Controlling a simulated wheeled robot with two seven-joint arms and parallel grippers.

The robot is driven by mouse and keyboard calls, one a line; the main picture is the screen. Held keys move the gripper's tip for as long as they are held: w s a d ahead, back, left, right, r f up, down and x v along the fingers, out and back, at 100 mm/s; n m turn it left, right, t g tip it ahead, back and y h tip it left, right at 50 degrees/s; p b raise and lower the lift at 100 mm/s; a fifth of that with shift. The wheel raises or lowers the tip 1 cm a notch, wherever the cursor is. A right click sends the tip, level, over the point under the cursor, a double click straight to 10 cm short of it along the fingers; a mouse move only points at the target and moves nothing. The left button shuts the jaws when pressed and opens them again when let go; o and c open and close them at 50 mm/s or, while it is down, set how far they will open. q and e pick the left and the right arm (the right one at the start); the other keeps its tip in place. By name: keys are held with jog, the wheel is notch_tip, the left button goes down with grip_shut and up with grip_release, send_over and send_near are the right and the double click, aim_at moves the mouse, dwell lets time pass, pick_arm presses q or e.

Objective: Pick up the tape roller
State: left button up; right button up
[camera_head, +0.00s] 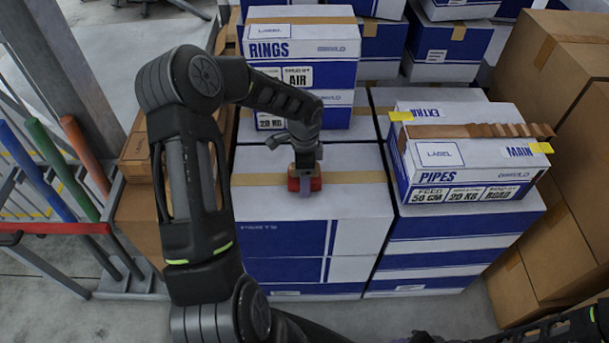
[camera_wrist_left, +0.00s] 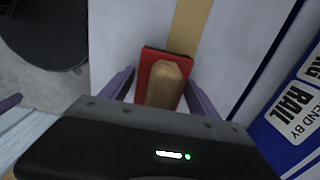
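The tape roller (camera_head: 293,184) is red with a tan wooden-looking part and lies on top of the white and blue box (camera_head: 350,205) in the middle. It also shows in the left wrist view, its red body (camera_wrist_left: 150,73) under the tan block (camera_wrist_left: 165,85). My left gripper (camera_head: 306,186) is directly above it, pointing down. In the left wrist view the purple fingers of my left gripper (camera_wrist_left: 160,88) are apart, one on each side of the roller. Whether they touch it is unclear. My right arm shows at the lower right; its fingers cannot be made out.
A RINGS box (camera_head: 300,50) stands behind the roller. A PIPES box (camera_head: 465,185) with a brown strip on top stands to the right. Cardboard boxes (camera_head: 560,150) are stacked at the far right. A rack with coloured bars (camera_head: 55,165) stands at the left.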

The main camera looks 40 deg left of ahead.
pick_arm(q)
jog(key=c, duration=1.4)
jog(key=shift+r, duration=0.15)
jog(key=shift+c, duration=0.2)
notch_tip(320, 180, up, 10)
jog(key=shift+f+b, duration=0.1)
jog(key=shift+b, duration=0.2)
jog(key=w+d+r+n, duration=0.2)
jog(key=d+n, duration=0.3)
jog(key=d, duration=0.3)
jog(key=w+d+r+n, duration=0.2)
jog(key=d+n, duration=0.3)
jog(key=d, duration=0.4)
jog(key=shift+n, duration=0.3)
